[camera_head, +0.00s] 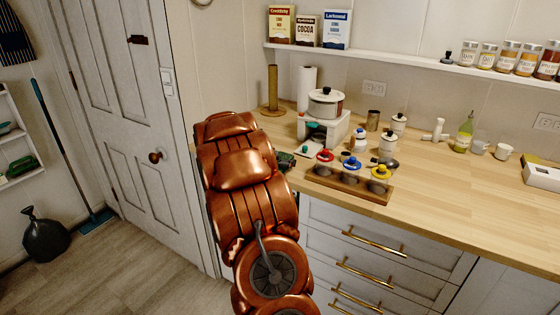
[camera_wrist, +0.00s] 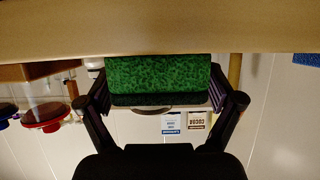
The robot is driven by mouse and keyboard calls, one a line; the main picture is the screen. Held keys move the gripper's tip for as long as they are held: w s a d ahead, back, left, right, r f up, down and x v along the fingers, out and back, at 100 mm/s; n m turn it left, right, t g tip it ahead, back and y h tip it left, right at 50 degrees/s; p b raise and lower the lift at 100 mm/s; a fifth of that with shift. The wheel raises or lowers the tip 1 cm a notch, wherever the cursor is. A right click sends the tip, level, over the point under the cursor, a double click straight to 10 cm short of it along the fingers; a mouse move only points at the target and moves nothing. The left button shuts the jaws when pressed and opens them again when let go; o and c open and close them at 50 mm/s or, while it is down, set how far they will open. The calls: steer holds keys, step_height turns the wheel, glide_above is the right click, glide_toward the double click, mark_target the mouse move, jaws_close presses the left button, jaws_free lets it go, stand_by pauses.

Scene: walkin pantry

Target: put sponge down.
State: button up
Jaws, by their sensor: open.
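The green sponge (camera_wrist: 157,75) shows in the wrist view, between the two black fingers of my gripper (camera_wrist: 159,88). That view is upside down, and the sponge's edge meets the wooden counter (camera_wrist: 160,30), so it looks to be on the surface. My gripper is open, with its fingers spread to either side of the sponge. Whether a finger still touches the sponge I cannot tell. In the head view my copper arm hides most of the gripper, and only a small dark green patch shows beside it over the counter (camera_head: 450,195).
A wooden rack (camera_head: 348,184) with red, blue and yellow-topped items stands close to the right of my arm. A white stand (camera_head: 325,128) carries a pot (camera_head: 325,104) behind it. A paper towel holder (camera_head: 272,90) is at the back. The counter's front right is clear.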

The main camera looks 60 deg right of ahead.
steer(key=v, duration=1.2)
